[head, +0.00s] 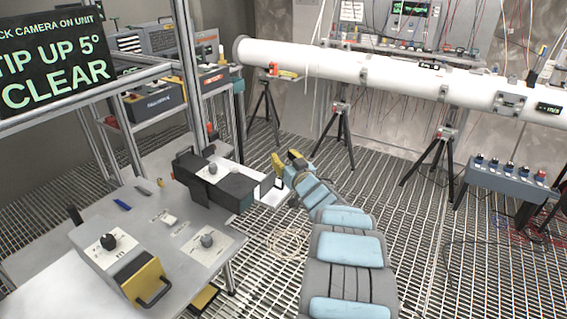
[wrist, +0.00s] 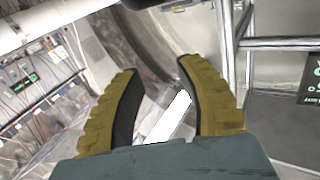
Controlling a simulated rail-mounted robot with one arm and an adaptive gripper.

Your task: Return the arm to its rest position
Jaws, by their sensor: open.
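My gripper (head: 285,162) is at the middle of the head view, at the end of my blue and grey arm, which reaches up from the bottom. Its yellow fingers are beside the right end of a black box unit (head: 232,190) on the bench; I cannot tell whether they touch it. In the wrist view the two yellow fingers of my gripper (wrist: 158,85) stand apart. A bright white flat shape (wrist: 170,118) shows between and beyond them; nothing is seen gripped.
A long white tube (head: 400,75) on tripods (head: 340,135) runs across the back. A grey switch box (head: 505,180) is at right. Grated floor (head: 430,240) is open right of my arm.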

